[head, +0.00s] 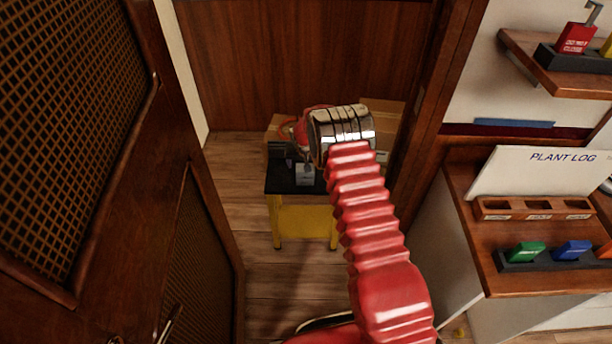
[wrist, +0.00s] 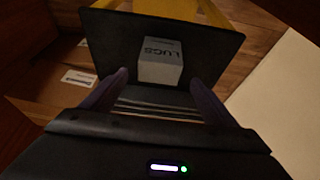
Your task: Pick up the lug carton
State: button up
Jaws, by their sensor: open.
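The lug carton is a small pale box marked LUGS. In the wrist view, the carton (wrist: 160,65) sits on the black top (wrist: 210,50) of a small stand. In the head view, the carton (head: 305,174) shows near the front of that black top (head: 282,180), partly behind my arm. My gripper (wrist: 159,80) is open and empty. In the wrist view its two fingers point toward the carton, one to each side of its near end. I cannot tell how far above it they are. In the head view the fingers are hard to make out.
The stand has yellow legs (head: 277,222). Cardboard boxes (head: 383,118) lie behind it. A dark door (head: 130,180) with mesh panels is at left. A wooden door frame (head: 425,120) and a counter (head: 470,250) with small coloured items are at right.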

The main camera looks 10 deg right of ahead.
aim_at(305, 175)
jog(key=shift+x, duration=2.6)
jog(key=shift+s, duration=0.1)
jog(key=c, duration=1.2)
